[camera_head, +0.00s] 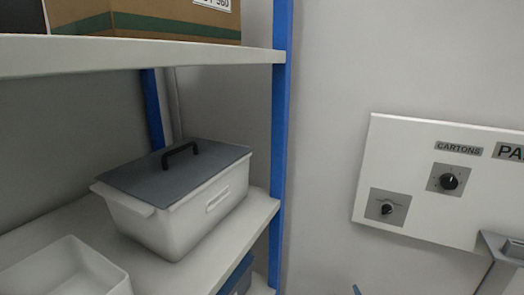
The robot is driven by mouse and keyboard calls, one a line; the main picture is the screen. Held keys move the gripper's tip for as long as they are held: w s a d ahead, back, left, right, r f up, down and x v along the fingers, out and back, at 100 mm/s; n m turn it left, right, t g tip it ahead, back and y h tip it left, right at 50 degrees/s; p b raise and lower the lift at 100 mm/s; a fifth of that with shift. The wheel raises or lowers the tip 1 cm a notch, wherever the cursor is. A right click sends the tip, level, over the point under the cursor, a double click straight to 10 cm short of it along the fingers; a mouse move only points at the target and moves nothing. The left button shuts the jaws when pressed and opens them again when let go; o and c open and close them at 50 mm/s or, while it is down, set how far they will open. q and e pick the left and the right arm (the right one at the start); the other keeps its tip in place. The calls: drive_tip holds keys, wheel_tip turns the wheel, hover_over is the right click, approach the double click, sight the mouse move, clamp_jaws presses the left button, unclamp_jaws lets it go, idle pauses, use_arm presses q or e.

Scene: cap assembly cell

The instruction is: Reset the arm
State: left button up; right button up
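Neither of my grippers can be made out in the head view.
A shelf rack with a blue post (280,130) stands at left. Its middle shelf (185,278) holds a lidded white bin (190,215) and an open white tray (115,280). A carton (150,18) sits above. A knob panel (430,205) hangs at right; bare wall lies between.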

drive_tip(key=s+a+f+g+y, duration=0.2)
drive_tip(key=s+a+f+g, duration=0.1)
drive_tip(key=s+f, duration=0.7)
drive_tip(key=s+a+f+g+y, duration=0.1)
drive_tip(key=s+a+f+g, duration=0.2)
drive_tip(key=s+f, duration=0.7)
drive_tip(key=s+f+m+g, duration=0.1)
drive_tip(key=s+f, duration=0.3)
drive_tip(key=s, duration=0.7)
drive_tip(key=s+f+m+g, duration=0.1)
drive_tip(key=s+f+g, duration=0.3)
drive_tip(key=s, duration=0.7)
drive_tip(key=shift+a+f+g+y, duration=0.15)
drive_tip(key=shift+a+g+y, duration=0.15)
drive_tip(key=shift+a+y, duration=0.1)
drive_tip(key=shift+s, duration=0.15)
